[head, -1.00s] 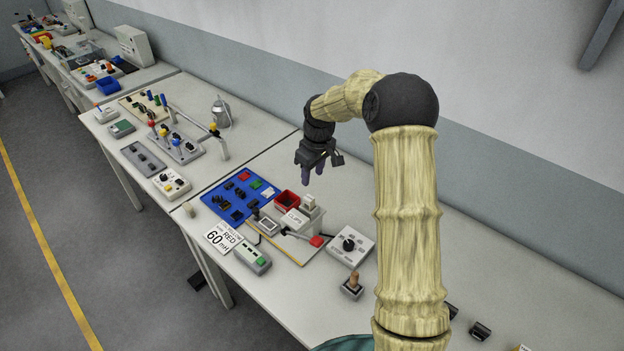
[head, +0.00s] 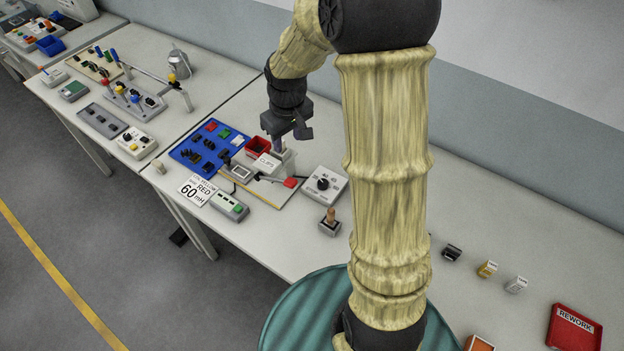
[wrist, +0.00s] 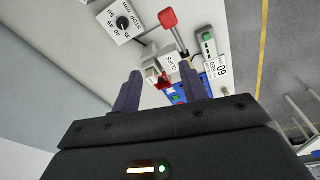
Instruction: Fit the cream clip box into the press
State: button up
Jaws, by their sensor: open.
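The press (head: 284,160) stands on a tan board, a pale upright block with a lever ending in a red handle (head: 289,182) and a white label reading CLIPS (head: 268,161). My gripper (head: 290,139) is open and empty, pointing down just above and behind the block. In the wrist view, my gripper (wrist: 160,76) has its fingers apart, with the CLIPS label (wrist: 171,65) beyond them. A small whitish box (head: 516,284) stands at the right of the bench, apart from the gripper. I cannot tell whether it is the cream clip box. The top of the press is partly hidden by the fingers.
A red bin (head: 258,146) and a blue tray (head: 198,160) of small parts lie left of the gripper. A dial box (head: 324,184) and a wooden-handled stamp (head: 330,222) stand right.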

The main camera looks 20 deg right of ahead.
jog(key=s+m, duration=0.4)
jog(key=s, duration=1.1)
jog(key=shift+s+d+r+t, duration=0.3)
jog(key=shift+d+r+t, duration=0.05)
jog(key=shift+r+t, duration=0.05)
jog(key=b+x, duration=0.2)
jog(key=s+b+x, duration=0.1)
jog(key=b+x, duration=0.1)
jog(key=shift+f, duration=0.1)
